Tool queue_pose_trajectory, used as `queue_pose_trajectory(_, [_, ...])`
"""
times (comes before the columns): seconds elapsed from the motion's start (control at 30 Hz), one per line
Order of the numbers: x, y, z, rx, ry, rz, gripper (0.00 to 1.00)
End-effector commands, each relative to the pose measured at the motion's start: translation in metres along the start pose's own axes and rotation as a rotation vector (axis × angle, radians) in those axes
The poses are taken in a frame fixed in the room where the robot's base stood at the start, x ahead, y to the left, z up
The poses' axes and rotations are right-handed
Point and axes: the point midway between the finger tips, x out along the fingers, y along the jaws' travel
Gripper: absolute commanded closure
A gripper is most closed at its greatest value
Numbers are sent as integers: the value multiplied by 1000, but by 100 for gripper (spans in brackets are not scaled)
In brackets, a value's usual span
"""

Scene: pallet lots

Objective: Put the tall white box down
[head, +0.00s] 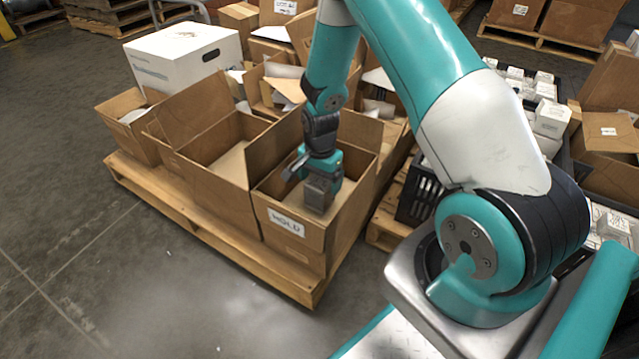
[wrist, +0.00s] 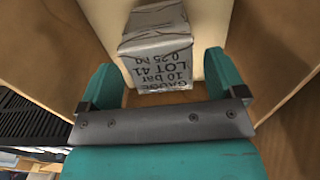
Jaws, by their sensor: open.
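A pale grey-white box (wrist: 158,55) with printed text, including "LOT 41" and "10 bar", shows in the wrist view between and just beyond my fingertips. Gaps show between it and both fingers. My gripper (wrist: 162,75) is open. In the head view my gripper (head: 321,165) points down inside the open cardboard box marked HOLD (head: 287,222), and a grey block, seemingly the same box (head: 320,192), shows just below it. The printed box appears to be inside the HOLD box; its contact with the floor there is hard to see.
The HOLD box stands at the front corner of a wooden pallet (head: 215,240), beside another open carton (head: 218,158). A large white box (head: 183,55) with a handle slot stands behind. Black crates (head: 412,198) of small white boxes are right. Bare floor lies left and in front.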

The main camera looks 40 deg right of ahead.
Motion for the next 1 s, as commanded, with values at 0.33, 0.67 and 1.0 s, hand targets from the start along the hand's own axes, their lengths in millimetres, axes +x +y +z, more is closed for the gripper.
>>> queue_pose_trajectory(0.33, [-71, 0, 0, 0, 0, -1, 11])
queue_pose_trajectory(0.67, [-155, -16, 56, -309, -45, -81, 11])
queue_pose_trajectory(1.0, [-316, 57, 228, -1313, -129, -301, 11])
